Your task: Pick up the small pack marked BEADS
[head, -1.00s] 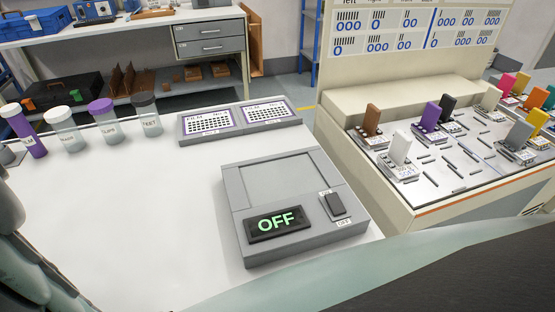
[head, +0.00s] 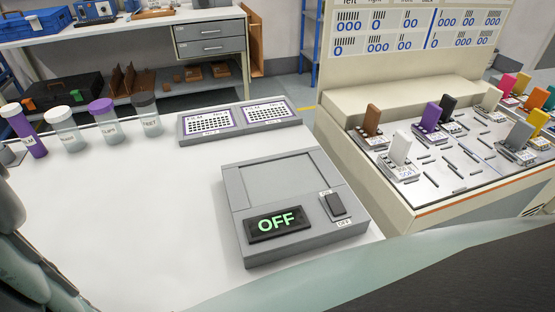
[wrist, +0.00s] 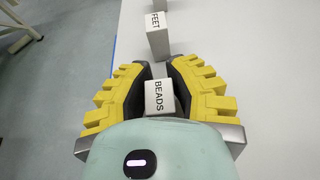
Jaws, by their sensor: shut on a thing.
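The small white pack marked BEADS (wrist: 159,97) is in the wrist view, between the two yellow-and-black fingers of my gripper (wrist: 159,84). The gripper is shut on it, with the dark pads at its left and right sides. Its label faces the camera. The pack's lower part is hidden, so I cannot tell whether it touches the white surface. The head view shows neither the pack nor the gripper.
A white pack marked FEET (wrist: 158,38) stands just beyond. In the head view, several capped tubes (head: 67,132) stand at the table's left. A grey device reading OFF (head: 277,223) is at the right. The table's middle (head: 130,210) is clear.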

